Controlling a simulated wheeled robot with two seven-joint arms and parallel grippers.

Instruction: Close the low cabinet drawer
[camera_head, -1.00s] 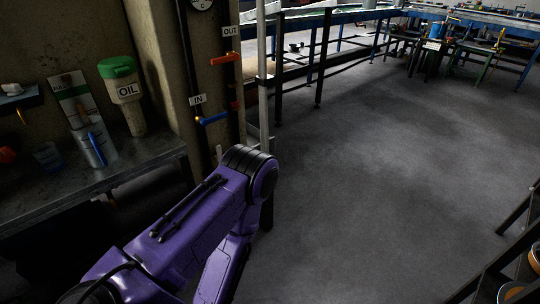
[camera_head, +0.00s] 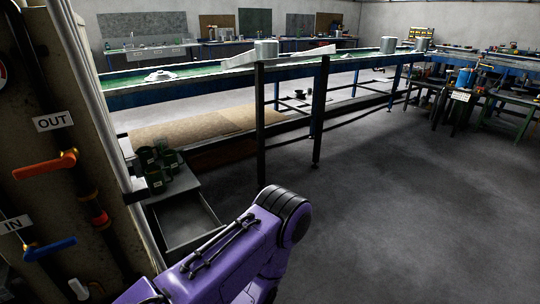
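The low cabinet (camera_head: 178,183) stands at the left middle, just behind the pillar with the pipes. Its grey drawer (camera_head: 205,213) is pulled open toward me, and its inside looks empty. Several dark green pots or mugs (camera_head: 155,178) stand on top of the cabinet. My purple left arm reaches in from the bottom and covers the floor in front of the drawer. Its dark rounded joint is to the right of the drawer. No gripper fingers show; both grippers are out of view.
A pillar with an orange OUT valve (camera_head: 45,166) and a blue IN valve (camera_head: 48,248) stands close on the left. A long blue-edged bench (camera_head: 200,92) on dark legs runs behind the cabinet. The grey floor (camera_head: 400,210) on the right is open.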

